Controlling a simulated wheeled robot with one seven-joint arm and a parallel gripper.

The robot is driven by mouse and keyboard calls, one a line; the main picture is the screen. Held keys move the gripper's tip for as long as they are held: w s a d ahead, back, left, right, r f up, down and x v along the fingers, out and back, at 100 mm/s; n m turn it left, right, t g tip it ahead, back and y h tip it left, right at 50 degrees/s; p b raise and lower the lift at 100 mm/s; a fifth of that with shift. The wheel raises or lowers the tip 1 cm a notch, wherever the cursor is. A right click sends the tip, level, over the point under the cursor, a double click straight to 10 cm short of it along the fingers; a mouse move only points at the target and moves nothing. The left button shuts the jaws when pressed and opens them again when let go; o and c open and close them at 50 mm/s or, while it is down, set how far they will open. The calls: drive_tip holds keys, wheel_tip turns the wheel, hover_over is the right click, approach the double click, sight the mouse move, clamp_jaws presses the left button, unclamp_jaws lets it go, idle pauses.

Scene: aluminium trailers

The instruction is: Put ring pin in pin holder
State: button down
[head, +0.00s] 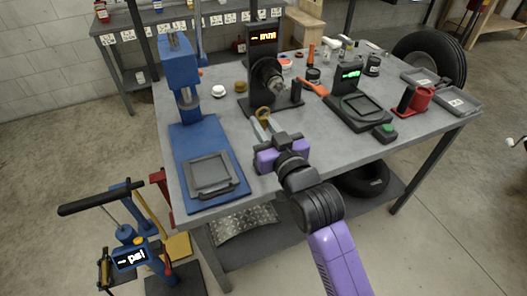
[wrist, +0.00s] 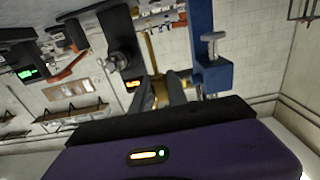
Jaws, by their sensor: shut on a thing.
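The ring pin is brass-coloured; its round ring end (head: 263,114) shows at my fingertips in the head view. In the wrist view a brass piece (wrist: 160,92) sits between the fingers, with a thin brass rod (wrist: 150,50) stretching beyond them. My gripper (head: 262,126) is shut on the ring pin, above the table's near middle, in front of the black stand. It also shows in the wrist view (wrist: 161,88). No part is plainly marked as the pin holder; a black stand with a round chuck (head: 270,78) and a small dark upright cylinder (head: 296,92) stand just beyond my gripper.
A blue press (head: 182,135) with a grey tray stands left of my gripper. A black scale (head: 358,108) with a green display is to the right. Orange-handled pliers (head: 313,87) lie behind.

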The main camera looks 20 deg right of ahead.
wheel_tip(320, 180, down, 9)
idle(0.4)
drive_tip(key=shift+b, duration=0.3)
drive_tip(key=shift+f, duration=0.2)
drive_tip(key=c, duration=1.3)
unclamp_jaws()
drive_tip(key=shift+r, duration=0.2)
